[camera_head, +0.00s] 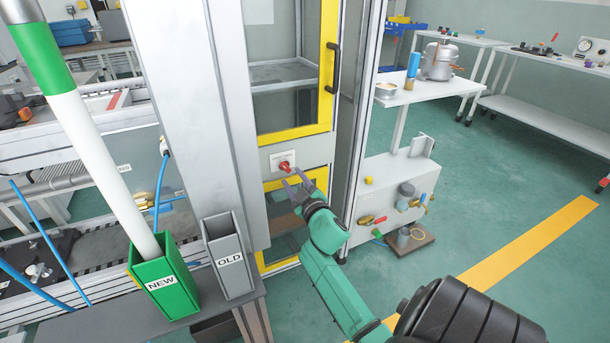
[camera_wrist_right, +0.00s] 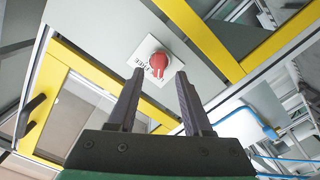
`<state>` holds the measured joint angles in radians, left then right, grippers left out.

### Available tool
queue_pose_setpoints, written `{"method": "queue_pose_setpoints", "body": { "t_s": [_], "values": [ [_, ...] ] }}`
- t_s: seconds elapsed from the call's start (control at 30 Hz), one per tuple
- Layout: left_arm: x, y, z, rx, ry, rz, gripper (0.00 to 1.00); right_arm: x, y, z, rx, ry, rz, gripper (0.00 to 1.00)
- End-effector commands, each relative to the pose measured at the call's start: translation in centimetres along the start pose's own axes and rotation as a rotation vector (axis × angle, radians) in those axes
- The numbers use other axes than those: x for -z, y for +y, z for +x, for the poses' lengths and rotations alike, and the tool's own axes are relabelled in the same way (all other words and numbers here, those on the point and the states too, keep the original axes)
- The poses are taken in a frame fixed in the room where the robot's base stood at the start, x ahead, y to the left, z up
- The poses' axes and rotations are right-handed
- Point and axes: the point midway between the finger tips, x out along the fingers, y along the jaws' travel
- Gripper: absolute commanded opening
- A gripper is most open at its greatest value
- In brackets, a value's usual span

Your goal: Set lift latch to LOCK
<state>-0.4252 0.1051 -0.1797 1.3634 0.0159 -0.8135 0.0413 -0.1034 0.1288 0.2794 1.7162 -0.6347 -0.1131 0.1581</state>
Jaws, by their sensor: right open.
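The lift latch (camera_head: 285,166) is a red knob on a small white plate, set in the grey panel between two yellow-framed doors. In the right wrist view the red knob (camera_wrist_right: 160,62) sits just beyond my fingertips, with partly covered lettering on its plate. My right gripper (camera_head: 297,183) is open and just below and right of the knob in the head view. In the wrist view its two fingers (camera_wrist_right: 155,80) stand apart on either side of the knob's lower part; I cannot tell whether they touch it. My left gripper is not in view.
A green NEW bin (camera_head: 165,283) holding a long white-and-green tube and a grey OLD bin (camera_head: 230,262) stand left of the lift. A black door handle (camera_head: 333,68) is above right. A white cart with valves (camera_head: 395,190) stands right. Green floor is open further right.

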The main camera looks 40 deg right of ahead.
Motion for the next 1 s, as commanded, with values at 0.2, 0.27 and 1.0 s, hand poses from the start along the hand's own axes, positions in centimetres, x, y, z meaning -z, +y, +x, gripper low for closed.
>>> {"method": "queue_pose_setpoints", "body": {
  "t_s": [0.2, 0.27, 1.0],
  "values": [
    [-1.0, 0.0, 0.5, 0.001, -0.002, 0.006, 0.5, -0.1, 0.0, -6.7, 0.002, -0.007, 0.002, 0.5],
    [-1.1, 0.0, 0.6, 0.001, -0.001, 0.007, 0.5, -0.1, 0.0, -8.1, 0.0, -0.005, 0.0, 0.5],
    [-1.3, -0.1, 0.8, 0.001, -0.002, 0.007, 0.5, 0.0, 0.0, -10.3, 0.0, -0.001, -0.002, 0.5]
  ]
}}
